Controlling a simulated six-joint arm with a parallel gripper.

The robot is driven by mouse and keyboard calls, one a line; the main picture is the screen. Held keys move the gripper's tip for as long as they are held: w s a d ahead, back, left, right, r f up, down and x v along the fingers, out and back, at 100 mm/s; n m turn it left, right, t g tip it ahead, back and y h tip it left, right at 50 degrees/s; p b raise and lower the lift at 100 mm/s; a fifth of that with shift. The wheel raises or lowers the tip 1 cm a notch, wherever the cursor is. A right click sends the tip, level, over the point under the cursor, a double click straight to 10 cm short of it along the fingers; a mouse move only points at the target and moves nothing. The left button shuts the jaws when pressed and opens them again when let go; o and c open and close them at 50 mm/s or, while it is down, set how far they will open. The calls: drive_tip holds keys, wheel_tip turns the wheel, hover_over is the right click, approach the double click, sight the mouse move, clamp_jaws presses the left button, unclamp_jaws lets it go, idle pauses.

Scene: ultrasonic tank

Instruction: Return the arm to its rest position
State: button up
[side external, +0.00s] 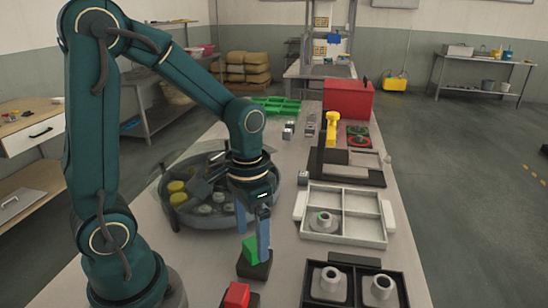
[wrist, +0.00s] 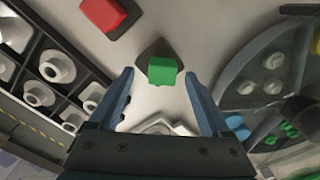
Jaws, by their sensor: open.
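My gripper (side external: 256,238) points down over the pale bench, in front of the round tank. In the wrist view its two blue fingers (wrist: 158,75) stand apart, with a green block (wrist: 162,70) showing between their tips. The green block (side external: 250,249) sits on a dark base (side external: 255,268) on the bench; in the side view a finger partly covers it. I cannot tell whether a finger touches it. My arm is bent over, reaching forward and down from its base at the left.
A red block (side external: 236,296) is at the near edge. The round tank (side external: 180,215) holds yellow and pale pieces. To the right are a white divided tray (side external: 345,237) and a black tray (side external: 355,261) with white flanged parts. A red box (side external: 348,100) and green tray (side external: 276,106) stand farther back.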

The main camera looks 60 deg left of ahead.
drive_tip(key=shift+r, duration=0.85)
drive_tip(key=shift+r, duration=0.1)
drive_tip(key=r+t, duration=0.1)
drive_tip(key=r, duration=0.1)
drive_tip(key=d+r+t, duration=0.1)
drive_tip(key=shift+r+m, duration=0.3)
drive_tip(key=shift+r, duration=0.1)
drive_tip(key=s+d+r+t, duration=0.2)
drive_tip(key=s+r+t, duration=0.1)
drive_tip(key=s, duration=0.1)
drive_tip(key=shift+s+r+t, duration=0.3)
drive_tip(key=shift+s+r, duration=0.05)
drive_tip(key=shift+r, duration=0.05)
